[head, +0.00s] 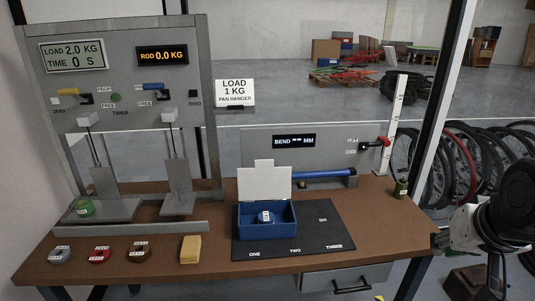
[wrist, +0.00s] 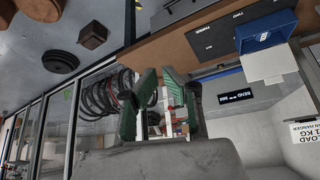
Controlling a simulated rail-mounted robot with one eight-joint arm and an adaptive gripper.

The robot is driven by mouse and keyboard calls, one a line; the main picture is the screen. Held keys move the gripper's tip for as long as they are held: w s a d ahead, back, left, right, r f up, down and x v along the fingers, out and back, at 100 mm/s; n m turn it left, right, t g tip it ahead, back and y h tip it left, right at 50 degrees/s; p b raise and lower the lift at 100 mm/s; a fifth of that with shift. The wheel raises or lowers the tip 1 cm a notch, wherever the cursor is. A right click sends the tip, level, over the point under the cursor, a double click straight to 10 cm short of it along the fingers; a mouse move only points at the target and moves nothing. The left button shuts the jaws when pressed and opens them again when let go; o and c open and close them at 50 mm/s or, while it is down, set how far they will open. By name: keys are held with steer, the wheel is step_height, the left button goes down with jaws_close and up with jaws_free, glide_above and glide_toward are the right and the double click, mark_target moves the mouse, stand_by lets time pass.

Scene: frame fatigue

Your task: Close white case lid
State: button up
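The case is a blue box (head: 266,228) on a dark mat, with its white lid (head: 264,184) standing raised at the back edge, so the case is open.
The dark mat (head: 308,240) is marked ONE, TWO, THREE and SIX. A grey bend gauge with a blue bar (head: 315,174) stands behind the case. Several coloured discs and a yellow block (head: 190,249) lie at the left front. The table's right front is clear.

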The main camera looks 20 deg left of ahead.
steer(key=shift+n+g, duration=0.5)
steer(key=w+a+r+p, duration=0.1)
steer(key=w+a+r, duration=0.1)
steer(key=w+r, duration=0.2)
steer(key=w+a+r+p, duration=0.1)
steer(key=w+a+r, duration=0.1)
steer(key=w, duration=0.4)
steer(key=w+a+r+p, duration=0.1)
steer(key=w+a+r, duration=0.2)
steer(key=w+r, duration=0.2)
steer(key=shift+w+r, duration=0.35)
jaws_close()
steer(key=w+a+r+n+g+p, duration=0.1)
steer(key=w+a+r+p, duration=0.1)
steer(key=w+a, duration=0.5)
steer(key=w+a+r+p, duration=0.1)
steer(key=w+a+r, duration=0.1)
steer(key=w+a, duration=0.5)
steer(key=w+a+f+n+g+p, duration=0.15)
steer(key=w+a+f+p, duration=0.25)
steer(key=w+a, duration=0.8)
steer(key=w+a+f+g+p, duration=0.1)
steer(key=w+a+f+p, duration=0.15)
steer(key=a+f, duration=1)
steer(key=s+f, duration=0.3)
steer(key=f, duration=0.5)
steer(key=shift+s+a+f+n, duration=0.15)
steer(key=shift+s+a+n, duration=0.05)
steer(key=shift+a+n, duration=0.15)
steer(key=shift+g, duration=0.25)
